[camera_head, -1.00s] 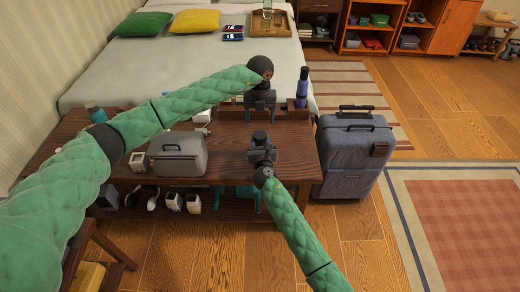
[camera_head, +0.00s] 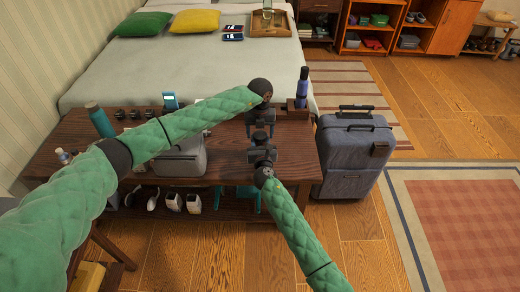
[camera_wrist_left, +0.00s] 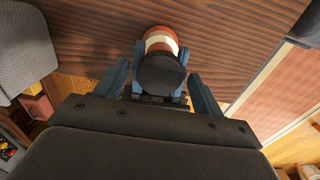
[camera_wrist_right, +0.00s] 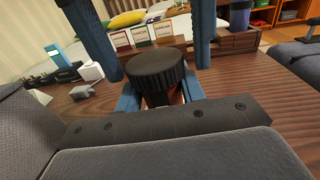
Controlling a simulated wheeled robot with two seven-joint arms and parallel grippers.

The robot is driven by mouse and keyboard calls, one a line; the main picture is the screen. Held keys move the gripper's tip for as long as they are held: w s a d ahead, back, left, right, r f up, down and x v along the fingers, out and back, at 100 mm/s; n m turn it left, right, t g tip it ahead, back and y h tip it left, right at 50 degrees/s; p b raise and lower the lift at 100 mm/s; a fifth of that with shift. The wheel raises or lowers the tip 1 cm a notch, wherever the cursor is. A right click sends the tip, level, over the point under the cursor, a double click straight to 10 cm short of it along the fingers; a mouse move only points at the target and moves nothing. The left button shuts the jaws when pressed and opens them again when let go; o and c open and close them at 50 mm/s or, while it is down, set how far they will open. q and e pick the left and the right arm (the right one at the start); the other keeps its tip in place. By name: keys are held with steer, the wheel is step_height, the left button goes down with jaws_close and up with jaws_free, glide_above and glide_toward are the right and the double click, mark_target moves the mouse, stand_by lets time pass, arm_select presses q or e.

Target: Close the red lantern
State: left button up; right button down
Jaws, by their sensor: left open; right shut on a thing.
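The red lantern (camera_wrist_left: 160,40) is a small round body with red and cream bands and a wide dark cap (camera_wrist_left: 162,72). My right gripper (camera_head: 262,154) is shut on its body, and the two fingers show on either side of it. In the right wrist view the cap (camera_wrist_right: 155,68) hides most of the body. My left gripper (camera_head: 261,128) is open, just beyond the right one in the head view. Its fingers (camera_wrist_left: 158,72) stand apart on both sides of the cap. I cannot tell whether they touch it. In the head view the grippers hide the lantern.
Below is a dark wooden bench (camera_head: 295,165) with a grey case (camera_head: 182,163), a teal bottle (camera_head: 100,121) and a blue bottle (camera_head: 302,90). A suitcase (camera_head: 350,165) stands right of the bench. The bed (camera_head: 215,70) is behind. The bench's right end is fairly clear.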

arm_select(q)
steer(key=c, duration=1)
steer(key=m, duration=0.5)
steer(key=shift+m, duration=0.4)
steer(key=shift+c, duration=0.2)
steer(key=m, duration=0.5)
steer(key=shift+m, duration=0.3)
steer(key=o, duration=1.2)
steer(key=shift+c, duration=0.2)
step_height(320, 180, up, 12)
arm_select(e)
steer(key=c, duration=0.8)
jaws_free()
